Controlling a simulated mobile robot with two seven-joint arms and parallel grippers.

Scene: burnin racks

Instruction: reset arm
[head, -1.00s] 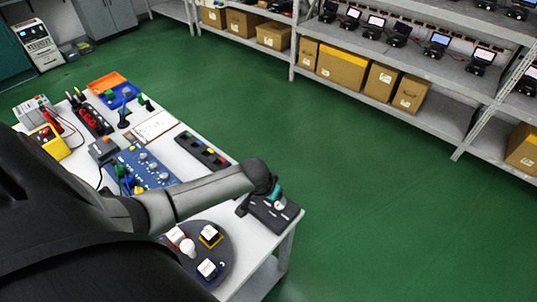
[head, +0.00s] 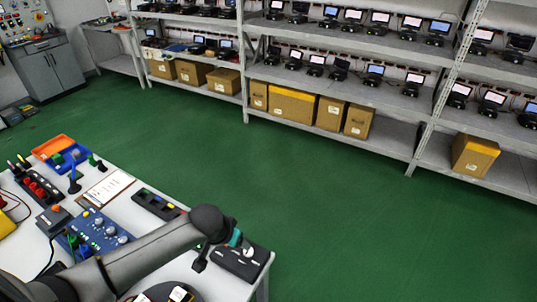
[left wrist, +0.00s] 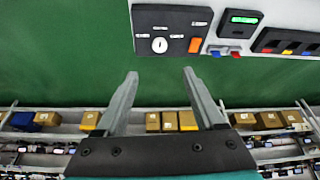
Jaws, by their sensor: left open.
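My left arm reaches from the left over the white table (head: 122,209) in the head view. My left gripper shows in the left wrist view (left wrist: 161,76) with its two grey fingers spread apart and nothing between them. In the head view the arm's end is beside and partly over a black control box (head: 253,264) at the table's near right corner; I cannot tell its height above it. In the left wrist view a black panel (left wrist: 178,20) with a white dial and an orange switch is beyond the fingertips, apart from them. My right gripper is not in view.
The table holds a blue knob panel (head: 88,243), a clipboard (head: 107,186), an orange bin (head: 53,147) and a dark round stand at the bottom. Racks (head: 412,130) with several small screened devices and cardboard boxes line the back. The green floor (head: 330,220) between is clear.

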